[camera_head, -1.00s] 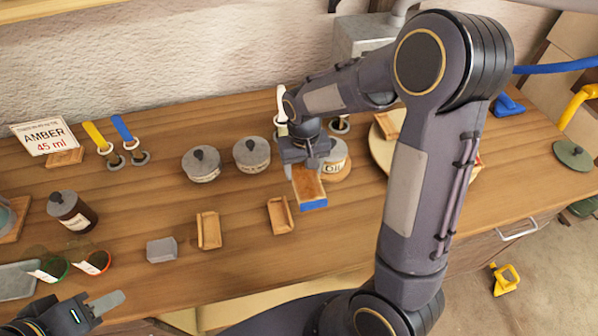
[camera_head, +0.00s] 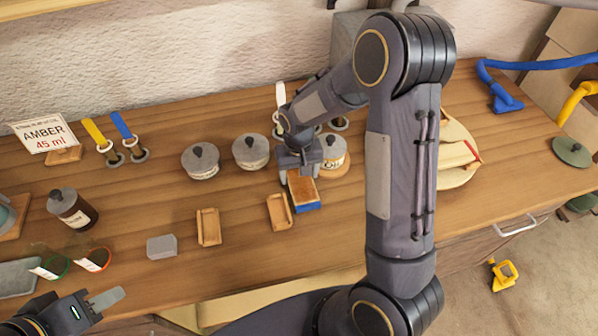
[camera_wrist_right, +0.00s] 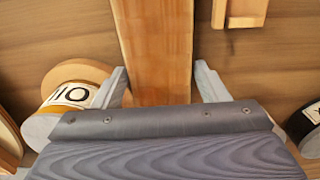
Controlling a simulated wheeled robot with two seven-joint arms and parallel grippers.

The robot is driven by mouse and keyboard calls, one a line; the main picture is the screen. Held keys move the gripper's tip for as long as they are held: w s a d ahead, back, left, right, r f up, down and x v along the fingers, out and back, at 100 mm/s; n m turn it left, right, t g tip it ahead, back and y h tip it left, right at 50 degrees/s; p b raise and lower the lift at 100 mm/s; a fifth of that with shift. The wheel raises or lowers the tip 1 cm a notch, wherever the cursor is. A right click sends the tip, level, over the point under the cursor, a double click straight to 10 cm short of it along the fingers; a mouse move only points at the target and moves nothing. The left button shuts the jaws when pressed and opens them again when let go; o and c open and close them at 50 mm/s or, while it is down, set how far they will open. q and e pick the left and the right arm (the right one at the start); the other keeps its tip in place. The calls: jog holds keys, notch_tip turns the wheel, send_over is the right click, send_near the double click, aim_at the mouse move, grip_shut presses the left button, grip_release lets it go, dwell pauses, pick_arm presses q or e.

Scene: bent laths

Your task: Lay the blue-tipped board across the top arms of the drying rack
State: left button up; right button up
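The blue-tipped board (camera_head: 303,189) is a short-looking wooden strip with a blue end toward the front, in the middle of the bench in the head view. I cannot make out a drying rack with certainty.
Lidded jars (camera_head: 251,152) stand behind the board, one labelled oil (camera_head: 332,152) close to my right gripper. Two small wooden holders (camera_head: 208,228) and (camera_head: 279,212) and a grey block (camera_head: 161,247) lie left. A red-marked beige piece (camera_head: 456,160) lies right, partly behind my arm.

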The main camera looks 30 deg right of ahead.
jog(key=shift+o, duration=1.1)
